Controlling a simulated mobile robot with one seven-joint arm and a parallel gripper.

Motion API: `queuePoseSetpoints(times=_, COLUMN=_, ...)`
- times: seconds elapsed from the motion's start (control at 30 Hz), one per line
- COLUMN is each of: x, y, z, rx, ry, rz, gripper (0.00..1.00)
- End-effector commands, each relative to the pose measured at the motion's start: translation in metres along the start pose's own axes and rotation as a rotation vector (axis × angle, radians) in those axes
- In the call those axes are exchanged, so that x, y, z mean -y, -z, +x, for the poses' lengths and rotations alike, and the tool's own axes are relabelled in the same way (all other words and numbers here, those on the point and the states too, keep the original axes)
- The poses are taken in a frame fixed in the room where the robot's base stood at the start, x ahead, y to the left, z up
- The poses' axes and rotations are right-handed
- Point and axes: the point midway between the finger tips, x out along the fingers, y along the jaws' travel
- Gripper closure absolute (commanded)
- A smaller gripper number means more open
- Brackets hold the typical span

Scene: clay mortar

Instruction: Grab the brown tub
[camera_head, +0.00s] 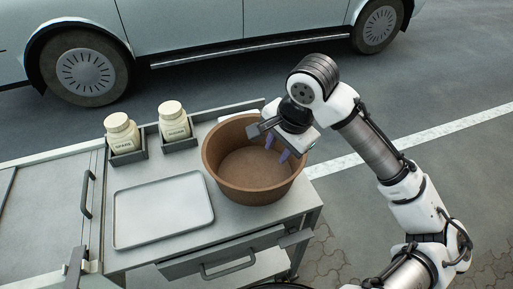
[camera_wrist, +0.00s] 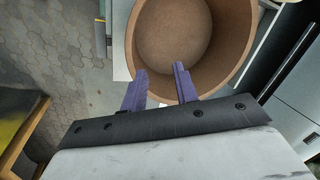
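The brown tub (camera_head: 222,183) is a wide round bowl standing upright at the right end of the grey cart's top. Its inside looks empty. My gripper (camera_head: 278,148) is over the tub's right rear rim, pointing down, with purple fingers. In the wrist view the tub (camera_wrist: 222,70) fills the upper middle. I cannot tell whether a finger touches the rim.
A pale flat tray (camera_head: 163,210) lies left of the tub on the cart (camera_head: 130,262). Two cream jars (camera_head: 122,132) (camera_head: 174,120) stand in small holders at the back edge. A drawer handle (camera_head: 228,268) sticks out in front. A parked car (camera_head: 225,30) is behind.

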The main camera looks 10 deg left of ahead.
Motion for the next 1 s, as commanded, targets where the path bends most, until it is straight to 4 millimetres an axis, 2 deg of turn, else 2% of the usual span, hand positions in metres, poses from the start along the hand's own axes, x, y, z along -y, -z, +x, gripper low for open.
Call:
queuePoseSetpoints(times=0.03, x=-0.015, y=0.006, z=-0.007, rx=0.001, ry=-0.054, rz=0.048, gripper=0.7)
queuePoseSetpoints(times=0.1, x=-0.029, y=0.009, z=-0.009, rx=0.006, ry=-0.102, rz=0.089, gripper=0.7)
queuePoseSetpoints(times=0.2, x=-0.038, y=0.009, z=-0.001, rx=0.011, ry=-0.129, rz=0.113, gripper=0.7)
queuePoseSetpoints(times=0.5, x=-0.045, y=0.008, z=0.054, rx=0.011, ry=-0.129, rz=0.112, gripper=0.7)
queuePoseSetpoints(times=0.77, x=-0.047, y=0.008, z=0.076, rx=0.01, ry=-0.127, rz=0.11, gripper=0.7)
queuePoseSetpoints(times=1.0, x=-0.051, y=0.008, z=0.111, rx=0.01, ry=-0.128, rz=0.111, gripper=0.7)
